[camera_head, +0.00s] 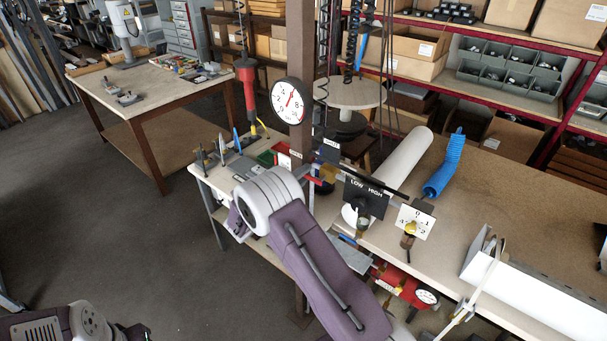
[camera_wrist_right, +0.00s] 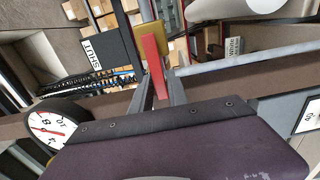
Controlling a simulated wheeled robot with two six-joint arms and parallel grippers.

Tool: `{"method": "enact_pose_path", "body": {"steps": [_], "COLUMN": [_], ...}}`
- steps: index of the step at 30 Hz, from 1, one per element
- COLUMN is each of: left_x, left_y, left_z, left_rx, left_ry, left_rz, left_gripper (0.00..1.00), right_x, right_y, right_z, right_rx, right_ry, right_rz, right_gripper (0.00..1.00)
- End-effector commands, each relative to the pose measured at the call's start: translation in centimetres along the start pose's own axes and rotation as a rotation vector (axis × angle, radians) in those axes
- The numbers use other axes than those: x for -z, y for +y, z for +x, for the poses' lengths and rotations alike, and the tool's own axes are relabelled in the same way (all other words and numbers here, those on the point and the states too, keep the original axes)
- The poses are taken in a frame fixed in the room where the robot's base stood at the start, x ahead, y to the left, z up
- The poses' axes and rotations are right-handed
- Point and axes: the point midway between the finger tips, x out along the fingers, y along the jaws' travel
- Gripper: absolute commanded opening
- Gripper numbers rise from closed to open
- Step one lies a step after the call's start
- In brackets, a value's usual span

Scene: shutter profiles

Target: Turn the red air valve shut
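The red air valve's handle (camera_wrist_right: 155,66) shows in the right wrist view as a flat red bar, with a yellow piece (camera_wrist_right: 149,37) behind its far end. My right gripper (camera_wrist_right: 162,84) has its two grey fingers close together on either side of the bar's near end, and seems shut on it. In the head view my right gripper (camera_head: 316,180) is at the valve beside the dark post, largely hidden by my own wrist. A black SHUT sign (camera_wrist_right: 92,52) stands left of the handle in the wrist view. My left gripper (camera_head: 135,331) is only partly in view at the bottom left; its fingers are unclear.
A round gauge (camera_head: 291,100) is on the post (camera_head: 300,55), close to my right wrist. A LOW/HIGH panel (camera_head: 365,197), a numbered dial plate (camera_head: 415,221) and a white roll (camera_head: 402,165) are to the right. The floor at left is clear.

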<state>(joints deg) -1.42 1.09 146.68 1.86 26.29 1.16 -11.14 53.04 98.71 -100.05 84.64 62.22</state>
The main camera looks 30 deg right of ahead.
Motion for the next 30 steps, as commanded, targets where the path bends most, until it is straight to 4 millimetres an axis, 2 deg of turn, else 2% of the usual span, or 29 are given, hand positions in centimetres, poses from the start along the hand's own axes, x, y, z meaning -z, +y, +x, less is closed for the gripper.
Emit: {"method": "enact_pose_path", "body": {"steps": [2, 30], "left_x": [0.0, 0.0], "left_y": [0.0, 0.0], "left_z": [0.0, -0.01], "left_rx": [0.0, 0.0], "left_ry": [0.0, 0.0], "left_rz": [0.0, 0.0], "left_gripper": [0.0, 0.0], "right_x": [-0.01, -0.04], "right_y": [0.01, 0.11], "right_z": [-0.01, 0.04], "right_rx": [0.0, -0.002], "right_ry": [0.0, -0.002], "right_rz": [0.0, 0.0], "right_gripper": [0.0, 0.0]}}
